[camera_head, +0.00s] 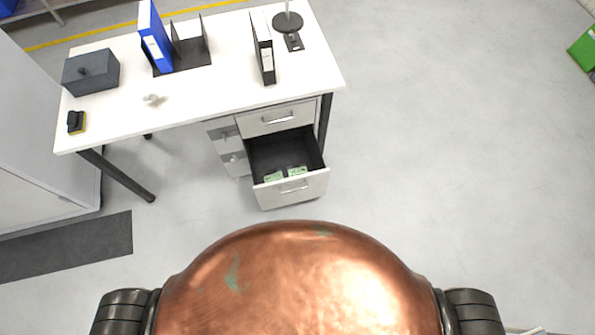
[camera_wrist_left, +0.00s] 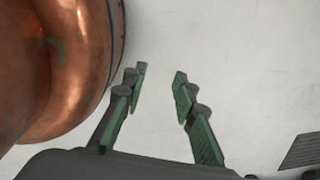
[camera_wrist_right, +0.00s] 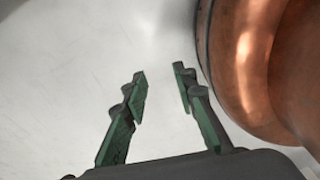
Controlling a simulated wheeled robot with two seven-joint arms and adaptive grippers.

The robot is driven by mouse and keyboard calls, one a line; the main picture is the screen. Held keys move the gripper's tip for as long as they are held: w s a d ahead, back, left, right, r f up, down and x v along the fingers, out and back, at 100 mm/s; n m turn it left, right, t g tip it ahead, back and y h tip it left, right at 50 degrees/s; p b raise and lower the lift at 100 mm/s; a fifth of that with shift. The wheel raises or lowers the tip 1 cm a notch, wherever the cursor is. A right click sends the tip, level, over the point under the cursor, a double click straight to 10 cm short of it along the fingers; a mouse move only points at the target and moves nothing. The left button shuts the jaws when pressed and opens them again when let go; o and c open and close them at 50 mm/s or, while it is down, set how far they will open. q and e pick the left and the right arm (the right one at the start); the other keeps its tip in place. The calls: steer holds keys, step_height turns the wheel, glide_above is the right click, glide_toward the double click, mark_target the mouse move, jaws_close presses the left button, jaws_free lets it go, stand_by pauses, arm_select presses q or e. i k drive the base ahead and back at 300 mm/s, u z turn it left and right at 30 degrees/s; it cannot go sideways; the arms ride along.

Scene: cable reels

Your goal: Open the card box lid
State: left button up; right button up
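A dark grey box (camera_head: 91,72) with a small knob on its closed lid stands at the left end of the white desk (camera_head: 225,80); it looks like the card box. My left gripper (camera_wrist_left: 160,78) is open and empty above the floor in the left wrist view. My right gripper (camera_wrist_right: 158,76) is open and empty above the floor in the right wrist view. Neither gripper shows in the head view, and both are far from the box.
A drawer (camera_head: 290,187) stands open below the desk with green items (camera_head: 297,171) inside. A blue binder (camera_head: 154,38), a black binder (camera_head: 263,50), a lamp base (camera_head: 287,23) and a black-yellow object (camera_head: 76,122) are on the desk.

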mark_target(94, 63)
steer(key=u, duration=2.15)
